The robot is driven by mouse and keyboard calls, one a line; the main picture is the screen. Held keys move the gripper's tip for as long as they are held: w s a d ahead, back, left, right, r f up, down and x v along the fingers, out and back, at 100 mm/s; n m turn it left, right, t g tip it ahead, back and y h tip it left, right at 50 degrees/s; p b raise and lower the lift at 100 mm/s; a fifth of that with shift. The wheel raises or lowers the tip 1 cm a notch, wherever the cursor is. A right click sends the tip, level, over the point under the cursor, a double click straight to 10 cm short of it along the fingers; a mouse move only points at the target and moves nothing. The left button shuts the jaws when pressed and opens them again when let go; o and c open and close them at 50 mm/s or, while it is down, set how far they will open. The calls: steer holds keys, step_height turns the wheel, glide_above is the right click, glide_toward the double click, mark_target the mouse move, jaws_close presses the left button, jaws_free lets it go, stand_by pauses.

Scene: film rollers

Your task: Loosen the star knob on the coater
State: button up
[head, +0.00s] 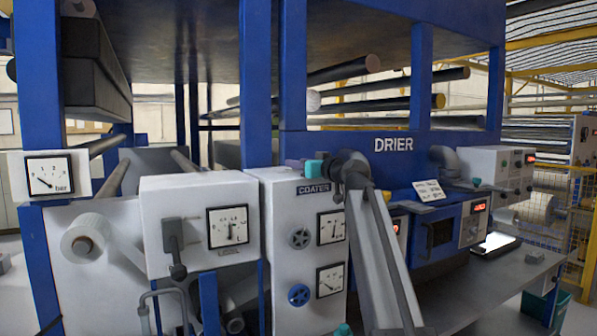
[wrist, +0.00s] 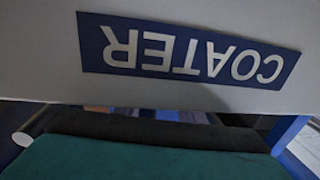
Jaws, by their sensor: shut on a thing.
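The coater is a white cabinet (head: 281,215) with a blue COATER label. Its front bears a grey round knob (head: 299,239) and below it a blue round knob (head: 299,295). Both look lobed or spoked, and neither is touched. My gripper (head: 316,168) is at the cabinet's top edge, just above the label and well above both knobs. It is shut on a teal thing, small and partly hidden in the head view. In the wrist view, a teal thing (wrist: 150,160) with a dark edge fills the bottom, close to the upside-down label (wrist: 190,52). The jaw tips are not clear.
Two dials (head: 331,227) sit right of the knobs. A white gauge box (head: 195,228) juts out on the left, with a grey bent pipe below. My arm crosses in front of the blue drier (head: 435,235) on the right. The space before the knobs looks clear.

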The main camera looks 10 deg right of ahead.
steer(key=shift+w+d+f+n+g+y+b, duration=0.1)
steer(key=shift+n+g+y+b, duration=0.35)
steer(key=shift+b, duration=0.45)
steer(key=shift+w+d+f+n+g+y+b, duration=0.15)
steer(key=shift+n+y+b, duration=0.2)
steer(key=shift+y+b, duration=0.45)
steer(key=shift+d+r+n+g+y+b, duration=0.1)
steer(key=shift+r+n+g+y+b, duration=0.1)
steer(key=shift+n+g+y+b, duration=0.4)
steer(key=shift+r+n+g+y+p, duration=0.15)
steer(key=shift+n+g+y+p, duration=0.25)
steer(key=shift+n+y, duration=0.15)
steer(key=shift+d+n+g+y+p, duration=0.1)
steer(key=shift+n+g+y+p, duration=0.15)
steer(key=shift+g+y+p, duration=0.35)
steer(key=shift+w+n+g+y+p, duration=0.1)
steer(key=shift+n+g+y+p, duration=0.4)
steer(key=shift+p, duration=0.65)
steer(key=o, duration=1)
steer(key=shift+o, duration=0.2)
steer(key=shift+d, duration=0.15)
steer(key=b+v, duration=0.2)
steer(key=v, duration=1.1)
steer(key=shift+s, duration=0.35)
